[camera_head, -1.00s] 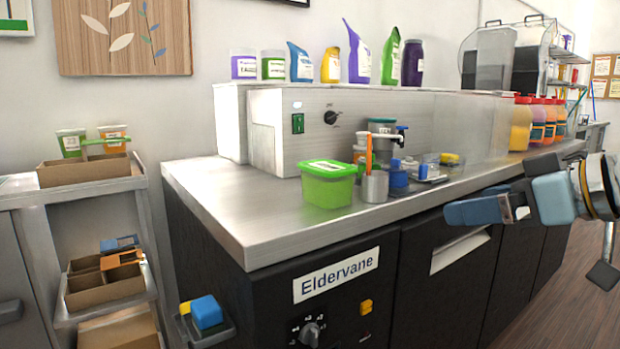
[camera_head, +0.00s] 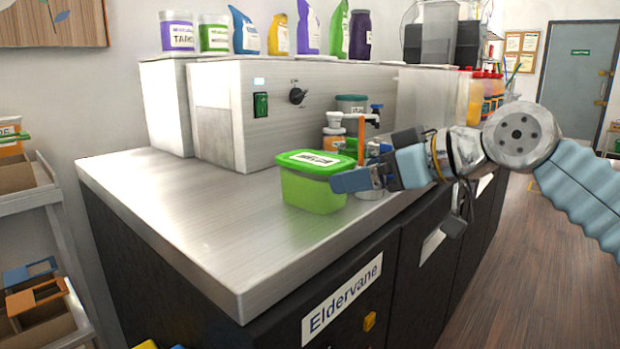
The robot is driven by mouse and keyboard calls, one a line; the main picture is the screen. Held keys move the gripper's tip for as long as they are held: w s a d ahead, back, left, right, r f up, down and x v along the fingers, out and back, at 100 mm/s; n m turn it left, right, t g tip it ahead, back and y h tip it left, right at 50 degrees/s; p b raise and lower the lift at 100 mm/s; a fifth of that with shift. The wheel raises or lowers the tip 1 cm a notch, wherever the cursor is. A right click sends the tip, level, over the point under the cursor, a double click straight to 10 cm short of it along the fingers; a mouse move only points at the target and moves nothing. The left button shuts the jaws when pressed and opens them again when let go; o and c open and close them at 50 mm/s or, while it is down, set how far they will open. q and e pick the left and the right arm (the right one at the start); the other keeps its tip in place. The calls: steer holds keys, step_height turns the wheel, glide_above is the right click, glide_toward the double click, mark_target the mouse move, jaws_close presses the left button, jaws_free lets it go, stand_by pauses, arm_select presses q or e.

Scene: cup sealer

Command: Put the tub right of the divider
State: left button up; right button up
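My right gripper (camera_head: 352,180) comes in from the right. A blue finger of it overlaps the tub's right front corner in the picture. I cannot tell whether it touches the tub, and its other finger is not clear. A clear upright panel (camera_head: 425,95) stands further back on the counter; I cannot tell whether it is the divider. My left gripper is out of view.
A steel machine (camera_head: 225,120) stands behind the tub, with pouches and jars on top. Small containers (camera_head: 350,104) stand behind my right gripper, partly hidden. Bottles (camera_head: 490,95) stand at the back right. The counter's left front is clear. Shelves (camera_head: 45,200) stand at the left.

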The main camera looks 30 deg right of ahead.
mark_target(314, 180)
steer(key=x, duration=0.7)
steer(key=shift+w+p, duration=0.3)
steer(key=shift+p, duration=0.1)
steer(key=c, duration=1.1)
